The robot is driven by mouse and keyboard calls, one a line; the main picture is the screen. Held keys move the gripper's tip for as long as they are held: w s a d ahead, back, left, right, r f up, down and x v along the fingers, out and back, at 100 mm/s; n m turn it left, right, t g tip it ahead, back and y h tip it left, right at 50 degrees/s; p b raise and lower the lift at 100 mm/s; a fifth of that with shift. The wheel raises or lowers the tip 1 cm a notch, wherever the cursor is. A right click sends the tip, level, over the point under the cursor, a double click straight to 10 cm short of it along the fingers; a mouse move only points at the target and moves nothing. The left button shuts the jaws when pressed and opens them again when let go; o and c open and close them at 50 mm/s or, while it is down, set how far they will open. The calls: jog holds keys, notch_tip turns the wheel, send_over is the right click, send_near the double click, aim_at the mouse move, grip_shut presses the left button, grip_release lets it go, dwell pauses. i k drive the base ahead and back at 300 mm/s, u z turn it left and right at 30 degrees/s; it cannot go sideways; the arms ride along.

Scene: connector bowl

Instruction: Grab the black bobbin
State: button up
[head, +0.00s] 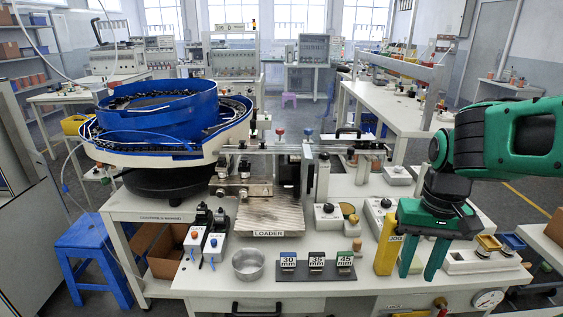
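My green gripper (418,277) hangs fingers-down over the right front of the white table (370,284). Its two fingers are apart, with nothing visible between them. I cannot pick out a black bobbin with certainty. Small dark round parts sit on white boxes left of my gripper: one on a box (327,215) at mid-table, and one on a box (381,212) just behind and left of my gripper. They are too small to name. My gripper and wrist hide part of the tabletop behind them.
A yellow post (386,245) marked JOG stands close beside the left finger. A white box with yellow-topped parts (487,259) is to the right. A black stand with size-marked blocks (316,266), a metal cup (248,264) and a blue bowl feeder (163,116) are to the left.

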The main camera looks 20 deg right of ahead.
aim_at(245, 164)
jog(key=z, duration=2.2)
jog(key=k, duration=1.7)
jog(key=u, duration=1.6)
jog(key=i, duration=1.6)
